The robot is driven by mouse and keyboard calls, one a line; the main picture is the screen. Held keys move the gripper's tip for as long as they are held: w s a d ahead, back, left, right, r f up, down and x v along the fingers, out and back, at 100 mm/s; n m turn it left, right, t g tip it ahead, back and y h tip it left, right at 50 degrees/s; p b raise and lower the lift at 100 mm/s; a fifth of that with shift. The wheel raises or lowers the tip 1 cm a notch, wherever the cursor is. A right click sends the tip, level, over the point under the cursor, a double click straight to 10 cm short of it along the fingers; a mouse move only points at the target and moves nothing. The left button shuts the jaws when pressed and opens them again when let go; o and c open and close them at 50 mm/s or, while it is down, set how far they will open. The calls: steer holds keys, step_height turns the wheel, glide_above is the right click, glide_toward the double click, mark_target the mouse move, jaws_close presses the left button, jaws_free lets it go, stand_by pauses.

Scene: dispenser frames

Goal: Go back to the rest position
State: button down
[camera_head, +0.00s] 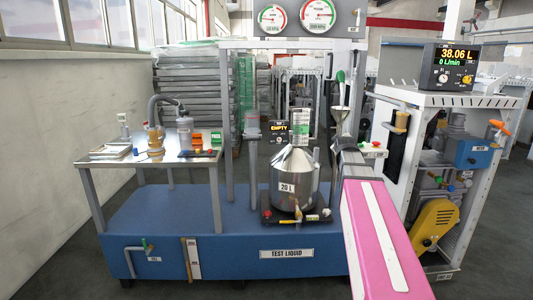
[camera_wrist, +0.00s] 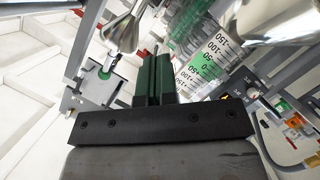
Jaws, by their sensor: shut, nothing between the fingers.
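My gripper (camera_wrist: 154,62) shows in the wrist view as two dark green fingers side by side, shut with nothing between them. A silver funnel (camera_wrist: 122,32) is at the upper left of that view, apart from the fingers. In the head view my pink arm reaches in from the lower right toward the funnel (camera_head: 341,113) on its stand. The gripper's fingertips cannot be made out there. The steel 20 L vessel (camera_head: 295,184) stands left of my arm on the blue TEST LIQUID base (camera_head: 225,232).
A steel side table (camera_head: 105,162) with bottles and small items stands at the left. A white rack (camera_head: 455,101) with a 38.06 L display (camera_head: 455,68) and a yellow-guarded pump (camera_head: 434,226) stands close right of my arm. A graduated scale (camera_wrist: 206,62) is right of the fingers.

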steer(key=s+a+f+m+g+y, duration=0.1)
steer(key=s+a+f+g, duration=0.15)
steer(key=f, duration=0.55)
steer(key=s+a+f+m+g, duration=0.1)
steer(key=s+a+f+g, duration=0.2)
steer(key=f, duration=0.5)
steer(key=s+a+f+m+g+y, duration=0.1)
steer(key=s+a+f+g, duration=0.3)
steer(key=s+f, duration=0.7)
steer(key=s+a+f+m+g+y, duration=0.1)
steer(key=s+a+f+m+g, duration=0.3)
steer(key=s+f, duration=0.7)
steer(key=s+g, duration=0.1)
steer(key=s, duration=0.2)
steer(key=shift+s+a, duration=0.2)
steer(key=shift+a, duration=0.05)
